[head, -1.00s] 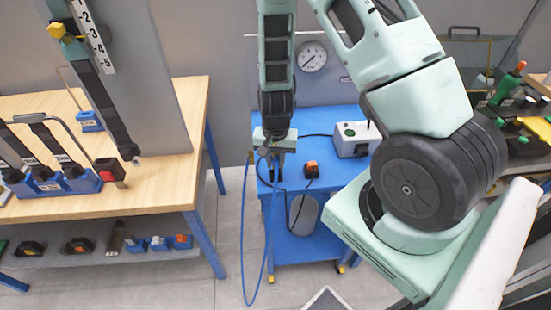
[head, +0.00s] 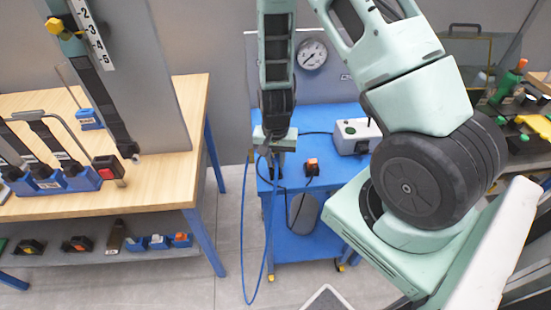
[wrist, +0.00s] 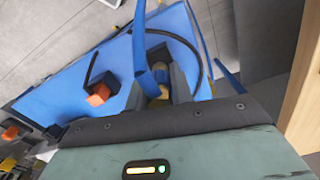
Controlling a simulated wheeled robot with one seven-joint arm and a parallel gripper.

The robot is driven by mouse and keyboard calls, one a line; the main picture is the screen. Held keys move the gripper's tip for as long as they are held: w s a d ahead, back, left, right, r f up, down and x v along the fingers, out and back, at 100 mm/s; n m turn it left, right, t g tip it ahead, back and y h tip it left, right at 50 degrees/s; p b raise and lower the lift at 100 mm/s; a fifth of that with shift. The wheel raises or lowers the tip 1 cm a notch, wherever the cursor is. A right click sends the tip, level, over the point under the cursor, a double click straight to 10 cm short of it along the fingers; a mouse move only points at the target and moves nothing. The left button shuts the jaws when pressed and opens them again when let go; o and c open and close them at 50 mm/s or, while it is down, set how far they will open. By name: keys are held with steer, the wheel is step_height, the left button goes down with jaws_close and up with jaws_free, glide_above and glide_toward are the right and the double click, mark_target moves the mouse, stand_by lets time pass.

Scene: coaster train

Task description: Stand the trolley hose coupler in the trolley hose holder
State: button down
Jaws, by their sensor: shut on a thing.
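My gripper (head: 275,153) points down over the near left part of the blue trolley top. In the wrist view its two dark fingers (wrist: 160,90) are shut on the hose coupler (wrist: 159,73), a small pale and brass-coloured cylinder. The blue hose (wrist: 140,45) runs past the fingers; in the head view it hangs in a long loop (head: 245,230) beside the trolley. The hose holder is not clearly identifiable; the gripper and hose cover the trolley top beneath them. I cannot tell whether the coupler touches anything below.
An orange-and-black block (head: 311,168) with a black cable stands on the trolley (head: 335,180), right of my gripper. A grey box (head: 356,135) with a green button is farther back. A pressure gauge (head: 311,53) is behind. A wooden workbench (head: 165,175) stands to the left.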

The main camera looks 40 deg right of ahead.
steer(key=shift+f+b, duration=0.95)
steer(key=shift+f, duration=0.15)
stand_by(0.7)
steer(key=c, duration=1.1)
jaws_free()
steer(key=shift+c, duration=0.2)
steer(key=shift+r, duration=0.1)
step_height(320, 180, up, 17)
steer(key=shift+r, duration=0.15)
